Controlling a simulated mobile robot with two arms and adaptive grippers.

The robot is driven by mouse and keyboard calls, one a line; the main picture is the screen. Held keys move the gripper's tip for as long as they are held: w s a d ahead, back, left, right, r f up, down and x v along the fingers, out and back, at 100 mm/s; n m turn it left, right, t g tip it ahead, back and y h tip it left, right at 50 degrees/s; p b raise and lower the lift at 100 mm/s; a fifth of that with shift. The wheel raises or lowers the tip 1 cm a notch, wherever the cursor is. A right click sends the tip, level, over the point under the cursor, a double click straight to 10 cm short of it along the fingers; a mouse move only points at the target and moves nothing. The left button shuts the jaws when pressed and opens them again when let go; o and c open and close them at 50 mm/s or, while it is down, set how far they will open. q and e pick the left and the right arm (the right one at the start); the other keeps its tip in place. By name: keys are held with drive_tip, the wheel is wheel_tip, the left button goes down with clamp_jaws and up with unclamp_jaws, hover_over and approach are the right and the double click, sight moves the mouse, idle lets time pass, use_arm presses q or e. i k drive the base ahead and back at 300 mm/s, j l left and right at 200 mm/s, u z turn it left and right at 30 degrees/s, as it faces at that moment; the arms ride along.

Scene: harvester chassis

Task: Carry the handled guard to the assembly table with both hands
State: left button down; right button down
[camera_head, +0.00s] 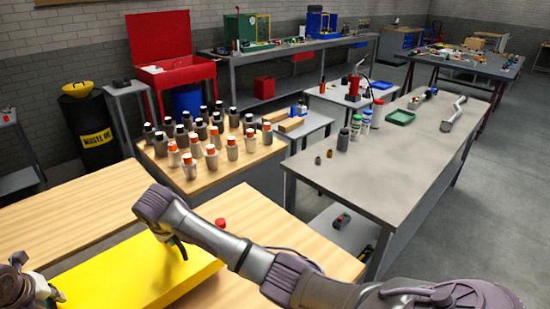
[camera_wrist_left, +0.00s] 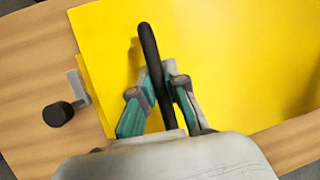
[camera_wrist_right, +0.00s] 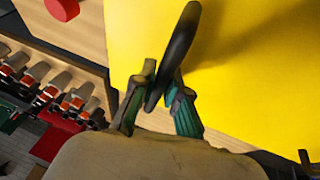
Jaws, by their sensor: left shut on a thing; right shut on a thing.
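The handled guard (camera_head: 140,272) is a broad, flat yellow panel with black handles, low at the left of the head view over a wooden tabletop. My left gripper (camera_wrist_left: 158,85) is shut on one black handle (camera_wrist_left: 148,42) near one edge of the panel. In the head view it shows only partly, at the lower left corner. My right gripper (camera_wrist_right: 160,85) is shut on the other black handle (camera_wrist_right: 180,40). In the head view my right arm hides part of the guard. I cannot tell whether the guard rests on the wood or hangs just above it.
A black knob on a metal bracket (camera_wrist_left: 64,110) stands beside the guard's edge. A red knob (camera_head: 221,223) stands on the wooden top (camera_head: 250,212). Several bottles (camera_head: 210,150) crowd the table behind. A long grey table (camera_head: 390,165) stands right, with open floor (camera_head: 490,200) beyond.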

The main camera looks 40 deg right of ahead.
sight(401, 158)
drive_tip(key=k, duration=0.55)
drive_tip(key=k+u, duration=0.1)
drive_tip(key=u, duration=1.85)
drive_tip(key=l+u, duration=0.1)
drive_tip(key=u, duration=0.3)
drive_tip(key=k+u, duration=0.15)
drive_tip(key=u, duration=0.3)
drive_tip(key=k+l, duration=0.7)
drive_tip(key=k, duration=0.2)
drive_tip(key=k+l, duration=0.1)
drive_tip(key=k, duration=0.4)
drive_tip(key=k+l, duration=0.1)
drive_tip(key=k, duration=0.4)
drive_tip(key=k+l+z, duration=0.1)
drive_tip(key=k, duration=1.8)
